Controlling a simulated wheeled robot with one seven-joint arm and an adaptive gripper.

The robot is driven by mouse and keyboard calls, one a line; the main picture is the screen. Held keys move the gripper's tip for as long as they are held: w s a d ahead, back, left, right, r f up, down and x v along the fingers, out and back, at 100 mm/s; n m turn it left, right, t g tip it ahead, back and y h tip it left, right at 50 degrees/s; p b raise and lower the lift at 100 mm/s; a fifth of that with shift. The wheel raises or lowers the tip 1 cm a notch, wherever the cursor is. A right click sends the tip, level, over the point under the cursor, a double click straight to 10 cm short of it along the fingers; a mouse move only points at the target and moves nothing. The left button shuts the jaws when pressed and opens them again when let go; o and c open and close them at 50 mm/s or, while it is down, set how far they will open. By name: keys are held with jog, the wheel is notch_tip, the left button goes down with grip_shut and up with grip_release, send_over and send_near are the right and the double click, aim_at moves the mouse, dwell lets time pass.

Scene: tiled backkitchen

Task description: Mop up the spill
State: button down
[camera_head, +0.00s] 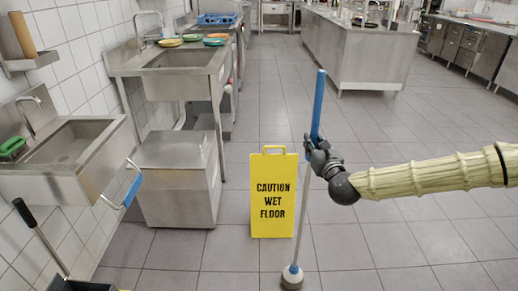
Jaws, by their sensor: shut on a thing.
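My gripper (316,148), at the end of my arm coming in from the right, is shut on the mop (319,100). It grips the lower part of the blue handle. The grey pole runs down from there, leaning slightly, to a small white, blue and grey-brown head (292,277) at the floor near the bottom edge. I cannot tell whether the head touches the tiles. A yellow "CAUTION WET FLOOR" sign (273,222) stands just left of the pole. I cannot make out a spill on the visible floor.
A steel sink counter (178,88) with colourful plates and a steel box (178,182) stand left of the sign. A wall sink (70,150) and a dark-handled tool (38,233) are at far left. A steel island (366,55) stands behind. The tiled floor at right is clear.

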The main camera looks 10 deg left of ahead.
aim_at(316, 132)
jog(key=shift+w+r+p, duration=0.1)
jog(key=shift+r+p, duration=0.5)
jog(key=shift+r, duration=1.75)
